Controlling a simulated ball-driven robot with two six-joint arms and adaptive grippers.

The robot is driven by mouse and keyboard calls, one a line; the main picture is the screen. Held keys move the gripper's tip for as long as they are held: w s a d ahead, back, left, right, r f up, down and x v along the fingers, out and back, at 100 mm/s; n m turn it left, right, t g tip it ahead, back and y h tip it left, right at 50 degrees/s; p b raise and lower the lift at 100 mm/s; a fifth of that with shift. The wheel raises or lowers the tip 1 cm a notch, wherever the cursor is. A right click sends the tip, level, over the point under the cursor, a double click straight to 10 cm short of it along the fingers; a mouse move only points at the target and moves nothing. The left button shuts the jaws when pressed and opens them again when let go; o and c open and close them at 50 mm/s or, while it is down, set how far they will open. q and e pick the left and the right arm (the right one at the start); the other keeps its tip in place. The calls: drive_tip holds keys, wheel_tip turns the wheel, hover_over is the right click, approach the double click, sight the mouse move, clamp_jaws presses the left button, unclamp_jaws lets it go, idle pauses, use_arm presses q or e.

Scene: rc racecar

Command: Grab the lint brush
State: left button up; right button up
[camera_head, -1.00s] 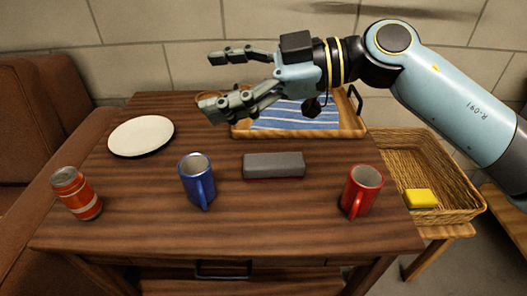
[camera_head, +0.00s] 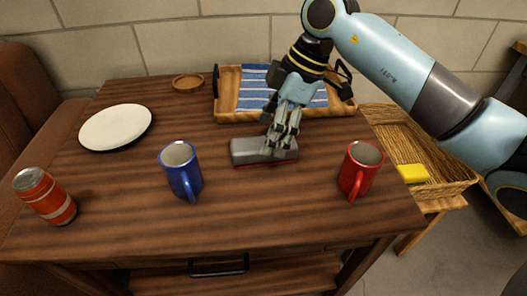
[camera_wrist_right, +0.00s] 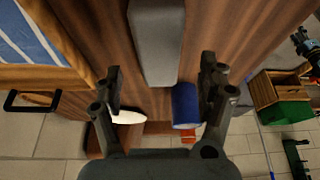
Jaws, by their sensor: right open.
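The lint brush, which appears to be the grey block with a reddish underside (camera_head: 250,150), lies on the middle of the wooden table. My right gripper (camera_head: 283,152) points down over its right part and hides some of it. In the right wrist view the grey block (camera_wrist_right: 155,42) shows ahead, between the lines of the two open fingers (camera_wrist_right: 161,80). The fingers are spread with nothing held between them. I cannot tell if they touch the block. My left gripper is not in view.
A blue mug (camera_head: 181,172) stands left of the block, a red mug (camera_head: 359,170) to its right. A wooden tray (camera_head: 228,108) with a striped cloth is behind. A white plate (camera_head: 116,127) and a can (camera_head: 44,196) are at left. A wicker basket (camera_head: 447,172) holds a yellow item (camera_head: 412,173).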

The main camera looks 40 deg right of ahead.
sight(245, 152)
drive_tip(key=b+x, duration=0.1)
drive_tip(key=x, duration=0.3)
drive_tip(key=shift+d+f+b, duration=0.1)
drive_tip(key=shift+f+b, duration=0.15)
drive_tip(key=shift+b, duration=0.05)
drive_tip(key=shift+c, duration=1.4)
drive_tip(key=c, duration=0.7)
drive_tip(key=shift+c, duration=1.4)
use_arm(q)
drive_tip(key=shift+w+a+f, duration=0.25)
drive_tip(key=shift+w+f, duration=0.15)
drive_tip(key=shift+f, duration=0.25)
use_arm(e)
drive_tip(key=shift+r, duration=0.1)
